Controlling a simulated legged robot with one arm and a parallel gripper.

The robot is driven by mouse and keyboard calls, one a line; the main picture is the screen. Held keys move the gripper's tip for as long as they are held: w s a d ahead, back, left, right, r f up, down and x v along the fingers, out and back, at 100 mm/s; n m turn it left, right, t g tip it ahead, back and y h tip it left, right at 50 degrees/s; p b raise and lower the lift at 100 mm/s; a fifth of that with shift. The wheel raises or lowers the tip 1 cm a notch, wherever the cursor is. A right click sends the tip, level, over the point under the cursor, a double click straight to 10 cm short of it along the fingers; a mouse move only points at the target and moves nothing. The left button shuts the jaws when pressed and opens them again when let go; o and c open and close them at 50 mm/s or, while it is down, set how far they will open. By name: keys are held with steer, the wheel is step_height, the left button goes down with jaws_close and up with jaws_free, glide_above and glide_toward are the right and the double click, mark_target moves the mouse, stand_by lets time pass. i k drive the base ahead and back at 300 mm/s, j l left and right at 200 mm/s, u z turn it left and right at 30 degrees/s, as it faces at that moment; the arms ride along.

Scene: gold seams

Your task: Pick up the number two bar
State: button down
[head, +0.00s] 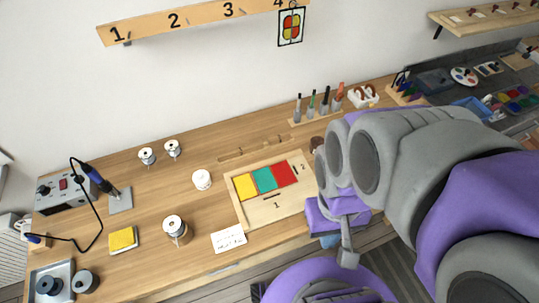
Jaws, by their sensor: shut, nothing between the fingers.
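A wooden assembly board (250,218) lies on the bench with yellow, teal and red glass squares (264,179) in a row on it. A digit 1 shows on the board below the squares, and a small mark like a 2 (301,168) shows at its right side. I cannot tell whether that mark is on a separate bar. A wall rail (200,22) carries the numbers 1 to 4, with no clear bar at its 2. My gripper (347,258) is shut and empty, in front of the bench at the board's lower right. My arm hides the bench to the right.
A soldering station (62,192) and iron stand (119,200) are at left. Solder spools (174,228), a white jar (201,180), a yellow sponge (122,239) and a paper card (229,238) lie between. A tool rack (318,116) stands behind the board.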

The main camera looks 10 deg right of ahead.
mark_target(285, 136)
steer(key=i+l+u, duration=0.1)
steer(key=l+u, duration=0.85)
steer(key=i+j, duration=0.05)
steer(key=j, duration=0.05)
